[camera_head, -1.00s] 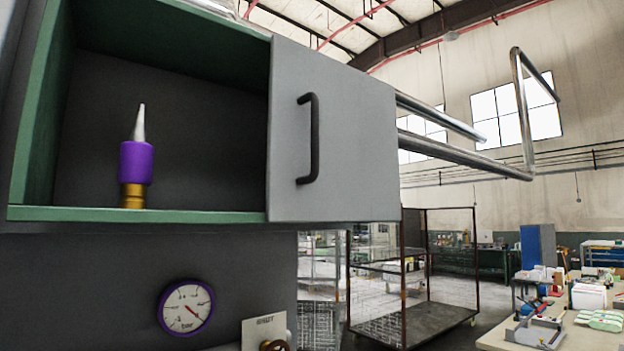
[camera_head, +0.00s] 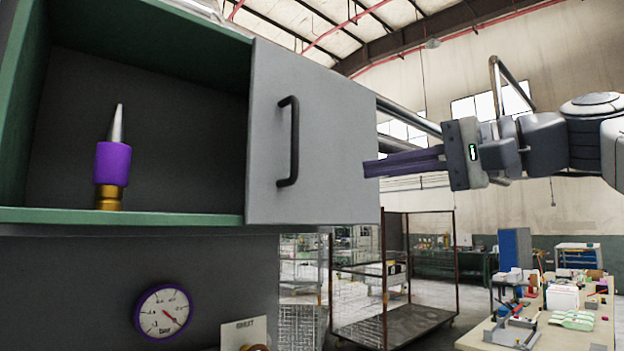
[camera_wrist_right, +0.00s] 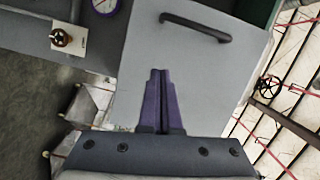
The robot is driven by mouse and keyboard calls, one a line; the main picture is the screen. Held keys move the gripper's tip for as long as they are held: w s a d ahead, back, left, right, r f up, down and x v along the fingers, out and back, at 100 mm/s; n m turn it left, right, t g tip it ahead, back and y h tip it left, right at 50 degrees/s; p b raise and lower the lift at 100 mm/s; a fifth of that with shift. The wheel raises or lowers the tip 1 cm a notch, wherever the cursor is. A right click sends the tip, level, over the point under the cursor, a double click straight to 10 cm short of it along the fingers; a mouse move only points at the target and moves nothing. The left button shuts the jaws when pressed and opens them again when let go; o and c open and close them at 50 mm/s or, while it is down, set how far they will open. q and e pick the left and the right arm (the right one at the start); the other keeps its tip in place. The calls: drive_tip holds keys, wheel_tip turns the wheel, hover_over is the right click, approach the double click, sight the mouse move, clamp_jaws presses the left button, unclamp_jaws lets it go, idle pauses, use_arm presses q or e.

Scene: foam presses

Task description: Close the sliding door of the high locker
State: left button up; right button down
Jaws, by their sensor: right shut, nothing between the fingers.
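The high locker (camera_head: 120,217) is a green-edged cabinet at the upper left of the head view. Its grey sliding door (camera_head: 335,150) covers the right part, and the left part of the locker stands open. A dark bar handle (camera_head: 289,142) is on the door; it also shows in the right wrist view (camera_wrist_right: 196,27). My right gripper (camera_head: 366,169) has purple fingers, shut and empty, pointing left at the door's right edge. In the right wrist view the fingers (camera_wrist_right: 159,74) lie over the door's face; I cannot tell whether they touch it. My left gripper is out of view.
A purple and gold nozzle-like item (camera_head: 112,165) stands inside the locker. A gauge (camera_head: 163,311) is on the wall below. Metal rails (camera_head: 409,116) run right from the door. A wire cart (camera_head: 420,318) and a cluttered table (camera_head: 470,340) stand farther back.

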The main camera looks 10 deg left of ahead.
sight(309, 179)
drive_tip(key=p+x, duration=0.3)
drive_tip(key=x, duration=0.6)
drive_tip(key=shift+s+a+r, duration=0.1)
drive_tip(key=shift+s+r, duration=0.05)
drive_tip(key=shift+s+a+f, duration=0.2)
drive_tip(key=shift+s+a, duration=0.05)
drive_tip(key=shift+s, duration=0.3)
drive_tip(key=shift+s+a+f, duration=0.15)
drive_tip(key=shift+s+a, duration=0.1)
drive_tip(key=shift+s, duration=0.35)
drive_tip(key=shift+s+a+f, duration=0.2)
drive_tip(key=shift+s+a, duration=0.15)
drive_tip(key=shift+s, duration=0.1)
